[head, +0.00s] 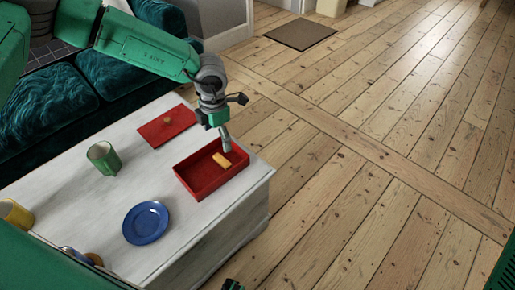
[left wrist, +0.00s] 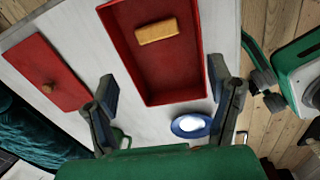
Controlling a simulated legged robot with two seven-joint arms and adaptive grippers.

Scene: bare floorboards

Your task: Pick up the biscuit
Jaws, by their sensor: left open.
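The biscuit (head: 221,160), a tan rectangular block, lies inside the red open tray (head: 204,192) near the right corner of the white table. In the left wrist view the biscuit (left wrist: 158,32) lies flat near the far end of the tray (left wrist: 165,85), clear of the walls. My left gripper (head: 226,142) is over the tray, pointing down, by the biscuit. In the left wrist view its two fingers (left wrist: 163,90) are spread wide with nothing between them. A small dark part at the bottom edge, probably of my right gripper (head: 232,285), barely shows.
A teal sofa (head: 45,105) stands behind. Floorboards at right are clear.

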